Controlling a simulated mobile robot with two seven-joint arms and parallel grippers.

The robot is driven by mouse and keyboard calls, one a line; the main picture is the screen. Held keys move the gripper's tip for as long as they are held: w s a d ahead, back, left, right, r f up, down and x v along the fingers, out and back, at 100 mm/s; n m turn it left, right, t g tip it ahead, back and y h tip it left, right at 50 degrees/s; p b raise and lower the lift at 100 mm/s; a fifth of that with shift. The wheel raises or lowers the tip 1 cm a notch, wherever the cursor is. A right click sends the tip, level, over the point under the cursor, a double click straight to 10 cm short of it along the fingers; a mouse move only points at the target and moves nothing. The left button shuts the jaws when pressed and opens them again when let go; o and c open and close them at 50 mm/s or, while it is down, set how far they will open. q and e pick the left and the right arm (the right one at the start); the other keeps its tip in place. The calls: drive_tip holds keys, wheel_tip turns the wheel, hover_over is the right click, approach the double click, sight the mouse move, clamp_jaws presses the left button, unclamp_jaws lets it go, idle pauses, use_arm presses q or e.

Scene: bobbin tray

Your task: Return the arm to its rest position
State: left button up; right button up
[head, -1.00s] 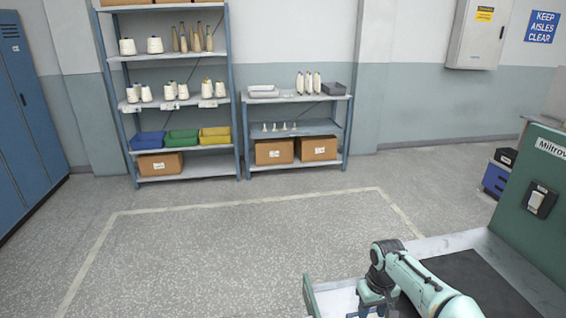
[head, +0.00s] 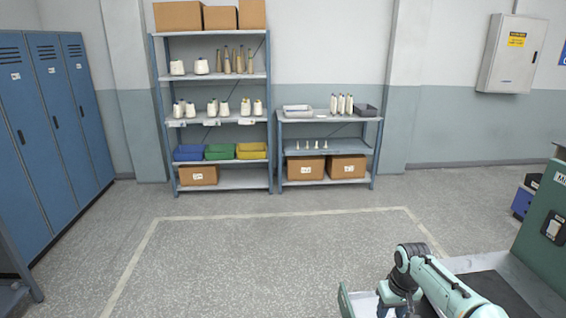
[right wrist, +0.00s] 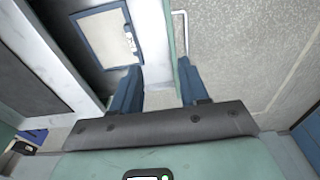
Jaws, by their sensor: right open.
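My right arm reaches in from the lower right of the head view, over the grey worktop of the green machine. Its gripper (head: 388,308) is partly cut off by the bottom edge there. In the right wrist view the two blue fingers of my right gripper (right wrist: 158,88) stand apart with nothing held between them. A blue-rimmed tray (right wrist: 88,22) with a pale floor and a small item in it lies beyond the left finger. My left arm and gripper are out of view.
The green machine (head: 545,235) stands at the right, with its worktop (head: 470,263) beside my arm. The marked floor (head: 270,265) is clear. Bobbin shelves (head: 220,130) stand at the back, a lower rack (head: 328,116) beside them. Blue lockers (head: 50,130) line the left.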

drive_tip(key=s+a+f+y, duration=0.1)
drive_tip(key=s+a+f, duration=0.2)
drive_tip(key=f, duration=0.6)
drive_tip(key=s+a+f+m+g+y, duration=0.1)
drive_tip(key=s+a+f, duration=0.3)
drive_tip(key=f, duration=0.4)
drive_tip(key=s+a+f+y, duration=0.1)
drive_tip(key=s+a+f, duration=0.2)
drive_tip(key=f, duration=0.6)
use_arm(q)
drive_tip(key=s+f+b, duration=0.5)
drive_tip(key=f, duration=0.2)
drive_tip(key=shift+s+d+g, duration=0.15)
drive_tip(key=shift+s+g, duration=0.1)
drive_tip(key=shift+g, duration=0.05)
use_arm(e)
drive_tip(key=s+a+f+m, duration=0.1)
drive_tip(key=s+f, duration=0.4)
drive_tip(key=s, duration=0.4)
drive_tip(key=s+a+f+m, duration=0.1)
drive_tip(key=s+f, duration=0.4)
drive_tip(key=s, duration=0.5)
drive_tip(key=s+a+f+m+g, duration=0.1)
drive_tip(key=s+a+f+m, duration=0.1)
drive_tip(key=s+f, duration=0.4)
drive_tip(key=s+a, duration=0.1)
drive_tip(key=s, duration=0.2)
drive_tip(key=shift+s+a, duration=0.25)
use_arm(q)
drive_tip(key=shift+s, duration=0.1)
